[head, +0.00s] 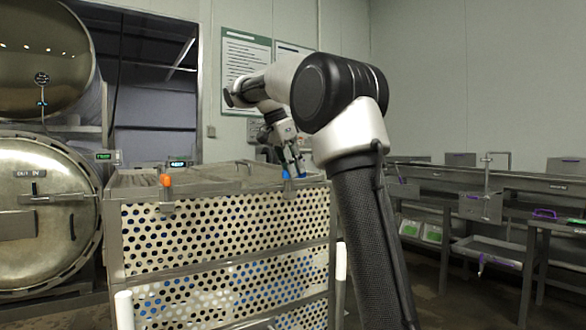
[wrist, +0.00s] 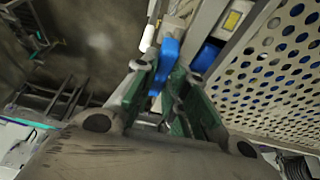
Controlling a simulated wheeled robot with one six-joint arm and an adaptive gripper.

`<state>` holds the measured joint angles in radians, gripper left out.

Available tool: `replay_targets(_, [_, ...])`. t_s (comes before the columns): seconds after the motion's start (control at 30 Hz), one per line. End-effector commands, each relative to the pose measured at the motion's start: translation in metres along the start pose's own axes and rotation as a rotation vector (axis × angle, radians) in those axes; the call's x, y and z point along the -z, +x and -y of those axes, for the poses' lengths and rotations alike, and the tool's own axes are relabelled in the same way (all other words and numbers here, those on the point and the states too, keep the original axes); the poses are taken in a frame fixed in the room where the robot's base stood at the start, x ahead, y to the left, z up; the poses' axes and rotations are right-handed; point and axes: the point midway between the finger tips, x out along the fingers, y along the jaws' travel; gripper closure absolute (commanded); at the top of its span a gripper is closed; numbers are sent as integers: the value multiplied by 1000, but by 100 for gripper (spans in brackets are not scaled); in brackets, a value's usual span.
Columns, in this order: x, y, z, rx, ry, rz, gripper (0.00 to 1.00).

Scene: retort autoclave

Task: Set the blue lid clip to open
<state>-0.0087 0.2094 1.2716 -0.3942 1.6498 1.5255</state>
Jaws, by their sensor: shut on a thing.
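The blue lid clip (head: 287,175) is on the upper right edge of the perforated metal basket (head: 225,208). My gripper (head: 294,168) reaches down to it from above. In the wrist view, the green-padded fingers of my gripper (wrist: 163,92) are closed around a blue upright part of the clip (wrist: 167,58). A second blue part (wrist: 205,56) shows just right of it, beside the basket wall. The fingers hide the lower part of the clip, and I cannot tell its setting.
An orange clip (head: 166,181) is on the basket's front left edge. A round autoclave door (head: 45,235) stands at the left. Metal benches (head: 500,180) with purple-handled items line the right wall. Blue contents show through the basket's holes.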

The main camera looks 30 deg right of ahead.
Motion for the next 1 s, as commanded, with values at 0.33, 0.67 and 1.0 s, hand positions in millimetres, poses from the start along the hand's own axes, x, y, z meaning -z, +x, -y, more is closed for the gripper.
replay_targets(0.33, [0,0,0,2,3,0,82])
replay_targets(0.67, [0,0,0,1,2,0,64])
replay_targets(1.0, [0,-37,1,4,2,0,64])
